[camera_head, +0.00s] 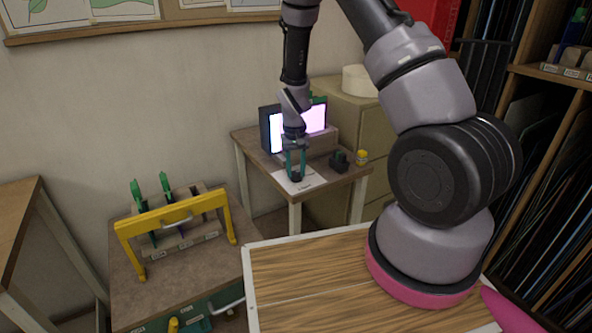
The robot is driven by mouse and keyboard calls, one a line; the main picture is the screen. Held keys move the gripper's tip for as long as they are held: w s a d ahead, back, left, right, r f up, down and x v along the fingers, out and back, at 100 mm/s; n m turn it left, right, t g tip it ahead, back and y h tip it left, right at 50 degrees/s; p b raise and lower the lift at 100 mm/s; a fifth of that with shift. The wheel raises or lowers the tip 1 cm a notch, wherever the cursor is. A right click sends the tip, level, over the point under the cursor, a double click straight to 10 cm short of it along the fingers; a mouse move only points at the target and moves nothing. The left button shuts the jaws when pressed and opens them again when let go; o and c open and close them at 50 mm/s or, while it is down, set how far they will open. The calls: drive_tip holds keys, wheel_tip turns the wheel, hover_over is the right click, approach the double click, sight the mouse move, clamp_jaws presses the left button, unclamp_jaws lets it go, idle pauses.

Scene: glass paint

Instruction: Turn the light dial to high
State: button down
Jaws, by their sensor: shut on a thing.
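The light dial (297,178) is a small dark knob on a pale plate (287,187) at the front of the small table with the lamp. My gripper (295,172) points straight down over it, its green fingers shut on the knob. The fingers partly cover the dial. Its marks and pointer are too small to read. Just behind my gripper, a light panel (314,118) glows bright white-violet, partly hidden by my arm.
A yellow-framed rack (174,222) stands on a bench at the left. A beige cabinet (352,115) is behind the table.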

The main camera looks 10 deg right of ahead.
sight(295, 172)
drive_tip(key=shift+m, duration=0.3)
drive_tip(key=c, duration=0.5)
unclamp_jaws()
drive_tip(key=shift+r, duration=0.15)
wheel_tip(295, 172, up, 11)
drive_tip(key=shift+a+f, duration=0.15)
drive_tip(key=shift+f, duration=0.05)
